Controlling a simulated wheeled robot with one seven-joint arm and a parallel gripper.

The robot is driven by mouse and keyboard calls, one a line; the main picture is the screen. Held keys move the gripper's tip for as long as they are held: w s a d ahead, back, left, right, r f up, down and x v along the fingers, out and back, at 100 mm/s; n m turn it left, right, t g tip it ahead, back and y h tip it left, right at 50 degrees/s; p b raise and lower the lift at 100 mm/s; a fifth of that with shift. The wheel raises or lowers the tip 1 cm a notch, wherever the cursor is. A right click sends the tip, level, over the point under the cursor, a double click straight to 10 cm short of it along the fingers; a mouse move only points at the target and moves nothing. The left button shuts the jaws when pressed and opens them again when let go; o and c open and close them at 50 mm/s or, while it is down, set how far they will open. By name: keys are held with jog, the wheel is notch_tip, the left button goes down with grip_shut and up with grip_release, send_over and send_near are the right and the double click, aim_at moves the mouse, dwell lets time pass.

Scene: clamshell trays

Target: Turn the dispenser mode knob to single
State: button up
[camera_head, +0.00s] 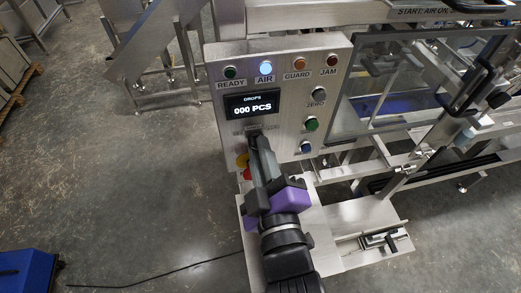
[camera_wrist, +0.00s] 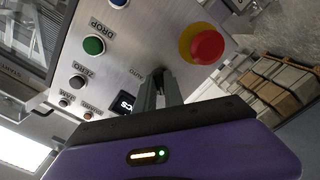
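The dispenser mode knob is a small dark knob (camera_wrist: 158,73) on the steel control panel (camera_head: 226,55), below the display in the head view. My fingers hide most of it, so its pointer cannot be read. An "AUTO" label (camera_wrist: 137,75) shows beside it in the wrist view. My gripper (camera_head: 255,140) is at the panel face, its two fingers close together with their tips on either side of the knob; it also shows in the wrist view (camera_wrist: 159,82). The fingers appear shut on the knob.
A red emergency button with yellow collar (camera_wrist: 204,46) sits close to my fingers. The display (camera_head: 252,103) reads 000 PCS. A green button (camera_head: 311,124), a blue button (camera_head: 306,146) and a zero knob (camera_head: 319,94) stand right. The blue AIR lamp (camera_head: 266,67) is lit.

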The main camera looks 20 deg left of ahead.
jog(key=shift+m, duration=0.3)
grip_shut()
jog(key=m+b, duration=0.1)
jog(key=m, duration=0.2)
jog(key=shift+f+m, duration=0.1)
jog(key=shift+m, duration=0.2)
jog(key=m, duration=0.5)
jog(key=shift+b, duration=0.35)
jog(key=shift+m, duration=0.4)
jog(key=o, duration=0.7)
grip_release()
jog(key=shift+o, duration=0.2)
jog(key=shift+s, duration=0.1)
